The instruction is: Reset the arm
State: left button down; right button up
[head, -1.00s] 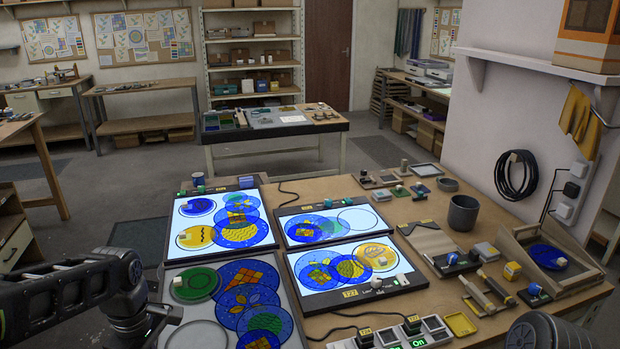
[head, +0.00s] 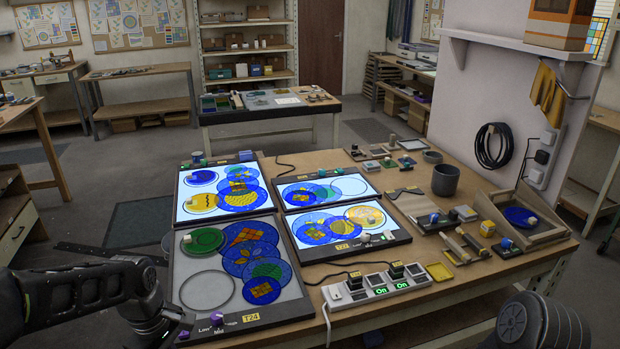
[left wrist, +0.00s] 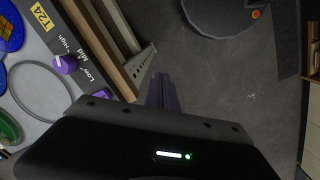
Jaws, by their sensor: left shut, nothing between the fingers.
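My left arm comes in at the lower left of the head view, its wrist beside the near left corner of the T24 light panel (head: 175,290). In the left wrist view the left gripper (left wrist: 163,92) is shut and empty, its fingers over the grey floor beyond the table edge. The T24 panel (left wrist: 45,45) lies left of the fingers, apart from them, with a purple knob (left wrist: 65,64) near its edge. Part of my right arm shows at the lower right of the head view; its gripper is out of frame.
A power strip (head: 375,291) lies at the front edge. A grey cup (head: 445,181) and a wooden tray (head: 545,237) stand to the right. The floor left of the table is open.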

pick_arm(q)
jog(key=s+d+f+m+h, duration=0.1)
jog(key=s+d+f+m, duration=0.2)
jog(key=d+f, duration=0.5)
jog(key=s+d+f+m+h, duration=0.2)
jog(key=d+f+m, duration=0.2)
jog(key=d+f, duration=0.45)
jog(key=s+d+f+m, duration=0.4)
jog(key=s+f+m, duration=0.1)
jog(key=s+f, duration=0.5)
jog(key=shift+s+d+f, duration=0.3)
jog(key=shift+s+f, duration=0.1)
jog(key=shift+s, duration=0.4)
